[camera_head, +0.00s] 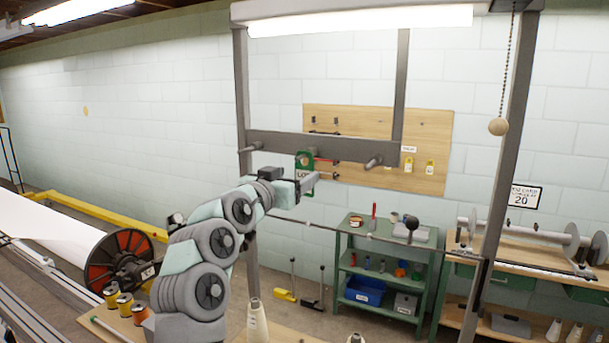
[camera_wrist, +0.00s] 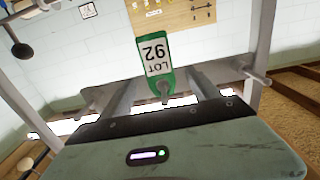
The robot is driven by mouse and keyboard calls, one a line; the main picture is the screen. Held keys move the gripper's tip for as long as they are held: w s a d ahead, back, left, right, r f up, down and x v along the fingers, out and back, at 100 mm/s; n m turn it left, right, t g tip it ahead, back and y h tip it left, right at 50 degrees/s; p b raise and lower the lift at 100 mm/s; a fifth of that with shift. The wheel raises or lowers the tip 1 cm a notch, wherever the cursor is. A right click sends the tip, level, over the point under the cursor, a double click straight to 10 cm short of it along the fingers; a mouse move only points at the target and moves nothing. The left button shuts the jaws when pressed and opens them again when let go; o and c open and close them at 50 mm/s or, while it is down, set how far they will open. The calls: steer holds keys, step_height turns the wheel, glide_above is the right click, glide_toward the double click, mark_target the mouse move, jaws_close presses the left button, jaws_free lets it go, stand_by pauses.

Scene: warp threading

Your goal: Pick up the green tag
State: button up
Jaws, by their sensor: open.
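The green tag (camera_wrist: 155,66) has a white label reading "LOT 92", seen upside down in the wrist view. It hangs at a peg (camera_wrist: 164,92) on the grey crossbar. In the head view the tag (camera_head: 304,160) shows at the bar's middle, partly behind my gripper. My gripper (camera_wrist: 163,74) is open, with one finger on each side of the tag in the wrist picture. In the head view my gripper (camera_head: 308,183) is just below and in front of the tag. I cannot tell whether either finger touches it.
The grey crossbar (camera_head: 280,146) has further pegs at its left (camera_head: 250,147) and right (camera_head: 373,162). A wooden board (camera_head: 432,130) with yellow tags is behind. A cord with a ball (camera_head: 498,126) hangs at right. A green shelf cart (camera_head: 338,262) stands below.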

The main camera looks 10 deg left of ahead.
mark_target(304, 170)
steer(key=shift+w+d+r, duration=0.1)
steer(key=shift+w+r, duration=0.1)
steer(key=shift+w, duration=0.2)
steer(key=shift+p+x, duration=1.25)
steer(key=shift+x, duration=1.05)
steer(key=shift+c, duration=0.3)
steer(key=shift+f, duration=0.1)
steer(key=c, duration=1.3)
